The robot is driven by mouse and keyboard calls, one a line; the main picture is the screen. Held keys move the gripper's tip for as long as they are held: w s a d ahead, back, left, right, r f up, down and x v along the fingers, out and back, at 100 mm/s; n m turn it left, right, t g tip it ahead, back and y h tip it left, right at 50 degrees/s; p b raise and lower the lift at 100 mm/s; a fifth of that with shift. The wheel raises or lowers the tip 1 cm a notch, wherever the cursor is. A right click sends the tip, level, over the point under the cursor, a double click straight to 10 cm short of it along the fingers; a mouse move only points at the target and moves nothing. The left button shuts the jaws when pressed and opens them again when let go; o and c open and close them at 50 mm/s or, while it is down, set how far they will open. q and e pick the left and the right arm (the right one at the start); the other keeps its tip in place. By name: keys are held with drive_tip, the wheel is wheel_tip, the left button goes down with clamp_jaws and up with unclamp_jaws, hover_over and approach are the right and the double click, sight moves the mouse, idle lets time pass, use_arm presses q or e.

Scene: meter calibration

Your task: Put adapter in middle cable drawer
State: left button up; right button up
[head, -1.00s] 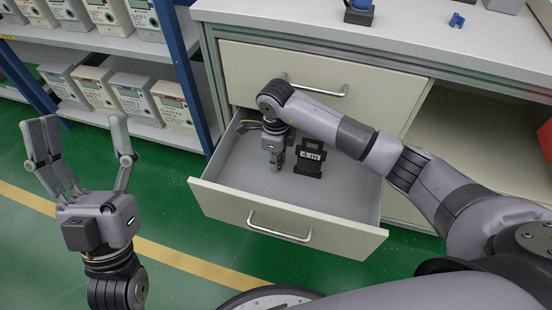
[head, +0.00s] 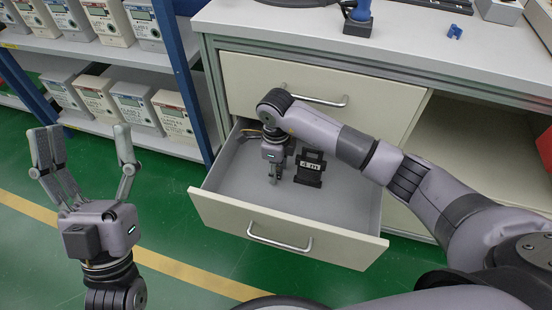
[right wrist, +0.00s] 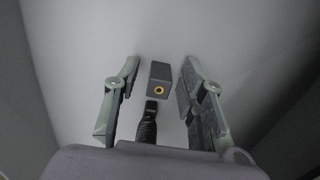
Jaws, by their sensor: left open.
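The cable drawer (head: 340,215) is pulled out below a shut drawer (head: 385,100). My right gripper (head: 275,178) points down inside it. In the right wrist view my right gripper (right wrist: 158,95) is open, with a finger on each side of a small dark block, which looks like the adapter (right wrist: 160,72). The block has a yellow ring on its face and lies on the grey drawer floor, with gaps to both fingers. In the head view my right gripper hides it. My left gripper (head: 85,165) is open and empty, left of the drawer, pointing up.
A black holder labelled "4 m" (head: 310,168) stands in the drawer beside my right gripper. A black plug with a cable (right wrist: 148,118) lies near the block. A yellowish cable (head: 247,132) is at the drawer's back left. Shelves with meters (head: 130,105) stand left.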

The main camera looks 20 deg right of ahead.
wheel_tip(320, 180, up, 7)
drive_tip(key=shift+f+p, duration=0.2)
drive_tip(key=shift+p, duration=0.8)
use_arm(q)
drive_tip(key=w+f+g+y, duration=0.2)
drive_tip(key=w+f+g, duration=0.4)
drive_tip(key=f, duration=0.2)
drive_tip(key=shift+d+y, duration=0.25)
drive_tip(key=shift+y, duration=0.05)
use_arm(e)
drive_tip(key=shift+r, duration=0.35)
